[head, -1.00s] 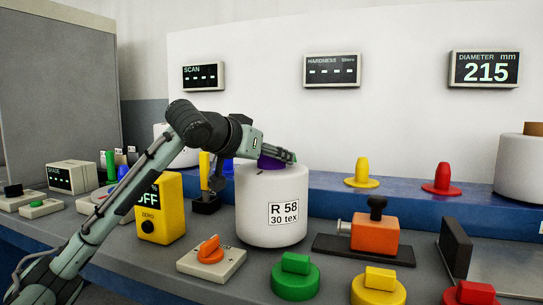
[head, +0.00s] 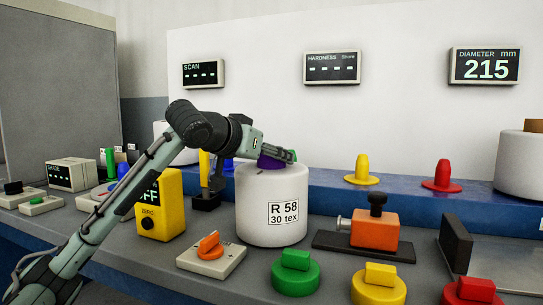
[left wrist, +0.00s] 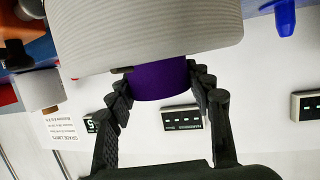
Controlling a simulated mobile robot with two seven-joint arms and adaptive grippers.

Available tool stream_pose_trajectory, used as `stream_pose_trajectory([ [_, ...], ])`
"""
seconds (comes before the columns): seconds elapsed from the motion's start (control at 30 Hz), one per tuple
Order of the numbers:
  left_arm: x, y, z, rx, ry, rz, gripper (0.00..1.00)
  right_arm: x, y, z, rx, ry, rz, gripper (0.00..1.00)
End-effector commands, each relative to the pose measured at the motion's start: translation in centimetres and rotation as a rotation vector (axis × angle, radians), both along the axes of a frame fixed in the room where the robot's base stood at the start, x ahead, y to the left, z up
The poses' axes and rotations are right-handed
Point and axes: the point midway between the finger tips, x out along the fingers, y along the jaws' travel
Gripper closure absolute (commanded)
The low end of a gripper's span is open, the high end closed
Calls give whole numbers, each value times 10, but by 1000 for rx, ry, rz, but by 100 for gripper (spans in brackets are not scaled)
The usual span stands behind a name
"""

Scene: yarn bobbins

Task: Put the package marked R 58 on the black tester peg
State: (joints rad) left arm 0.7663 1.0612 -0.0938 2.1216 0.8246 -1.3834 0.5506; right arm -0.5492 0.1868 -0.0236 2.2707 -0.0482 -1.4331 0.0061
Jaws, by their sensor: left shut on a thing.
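The package marked R 58 (head: 262,190), a big white bobbin labelled "R 58 30 tex", is upright at the middle of the bench in the head view. My left gripper (head: 275,160) is at its top, shut on its purple core (left wrist: 160,80). In the left wrist view the two black fingers are on either side of the core, with the white yarn body (left wrist: 150,35) beyond. I cannot tell whether the package's underside touches the bench. I cannot pick out the black tester peg for certain; the package hides what is behind it. My right gripper is not in view.
A yellow box (head: 160,205) and an orange-knobbed switch (head: 211,250) stand left of the package. An orange block (head: 374,230) on a black plate stands right. Green (head: 295,273) and yellow (head: 379,284) buttons are in front. Yellow (head: 362,172) and red (head: 441,180) pegs stand on the blue ledge.

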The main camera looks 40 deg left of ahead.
Motion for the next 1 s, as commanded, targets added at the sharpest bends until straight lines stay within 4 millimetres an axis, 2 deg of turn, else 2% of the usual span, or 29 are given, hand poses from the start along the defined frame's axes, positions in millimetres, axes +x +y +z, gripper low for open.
stream_pose_trajectory([
  [0.07,-1,1,3,1,-12,1,100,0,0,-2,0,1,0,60],
  [0.1,-1,1,4,1,-12,1,45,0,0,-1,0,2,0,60],
  [0.27,0,0,2,1,-8,1,26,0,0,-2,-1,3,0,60],
  [0.47,0,0,0,0,-4,0,25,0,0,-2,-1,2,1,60],
  [0.5,0,0,-5,-1,9,-1,25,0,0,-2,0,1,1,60],
  [0.67,-5,0,-2,1,5,0,25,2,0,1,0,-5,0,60],
  [0.77,-18,-1,4,2,2,0,25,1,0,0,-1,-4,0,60],
  [1.0,-66,-2,23,4,-2,1,25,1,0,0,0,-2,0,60],
])
